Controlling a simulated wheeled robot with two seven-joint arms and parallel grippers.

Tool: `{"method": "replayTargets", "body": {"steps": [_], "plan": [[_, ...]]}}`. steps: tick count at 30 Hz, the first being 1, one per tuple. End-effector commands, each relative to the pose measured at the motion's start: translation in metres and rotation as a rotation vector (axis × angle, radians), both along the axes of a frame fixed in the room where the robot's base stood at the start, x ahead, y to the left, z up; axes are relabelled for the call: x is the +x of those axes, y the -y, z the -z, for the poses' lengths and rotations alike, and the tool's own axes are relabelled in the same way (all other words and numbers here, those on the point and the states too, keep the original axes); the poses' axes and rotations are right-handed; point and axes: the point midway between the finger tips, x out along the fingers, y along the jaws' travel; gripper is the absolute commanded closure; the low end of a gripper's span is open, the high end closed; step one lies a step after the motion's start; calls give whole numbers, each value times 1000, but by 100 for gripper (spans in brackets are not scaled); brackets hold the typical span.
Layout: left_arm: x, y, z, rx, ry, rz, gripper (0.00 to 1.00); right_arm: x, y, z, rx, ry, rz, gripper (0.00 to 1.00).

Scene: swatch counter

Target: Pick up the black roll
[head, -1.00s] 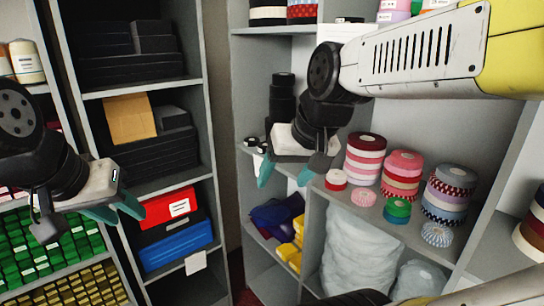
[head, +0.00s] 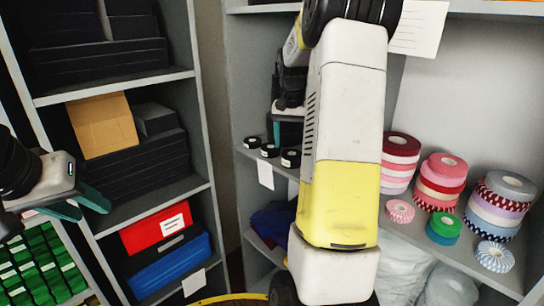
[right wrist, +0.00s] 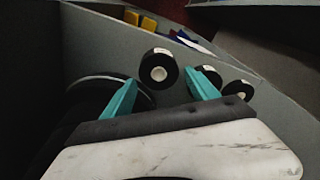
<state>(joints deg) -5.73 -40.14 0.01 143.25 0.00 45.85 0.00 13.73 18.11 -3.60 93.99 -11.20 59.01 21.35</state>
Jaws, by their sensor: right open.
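Several small black rolls lie on the shelf in the head view: one at the left (head: 252,142), one in the middle (head: 270,150) and one at the right (head: 291,158). My right gripper (head: 287,126) is just above and behind them, partly hidden by my right arm. In the right wrist view my right gripper (right wrist: 160,77) is open, and one black roll (right wrist: 158,68) appears between its teal fingertips, apart from them. Two more rolls (right wrist: 238,90) lie to the right, one partly behind the right finger. My left gripper (head: 82,203) is open and empty at the left.
A stack of larger black rolls (right wrist: 92,92) stands close to the left finger in the right wrist view. Stacks of pink (head: 442,178) and blue-grey (head: 508,188) rolls stand right of my arm. A white label (head: 265,175) hangs from the shelf edge.

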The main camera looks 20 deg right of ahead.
Motion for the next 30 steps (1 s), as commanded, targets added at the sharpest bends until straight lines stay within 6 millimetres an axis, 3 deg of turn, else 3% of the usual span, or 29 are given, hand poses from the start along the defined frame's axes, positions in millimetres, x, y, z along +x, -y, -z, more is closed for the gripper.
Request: {"method": "replayTargets", "body": {"steps": [10,20,27,30], "plan": [[0,0,0,0,0,0,64,5,5,48,2,-2,0,32],[0,0,0,0,0,0,64,6,6,55,0,1,-1,32],[0,0,0,0,0,0,64,6,6,55,0,1,-1,79],[0,0,0,0,0,0,64,6,6,55,0,1,-1,79]]}}
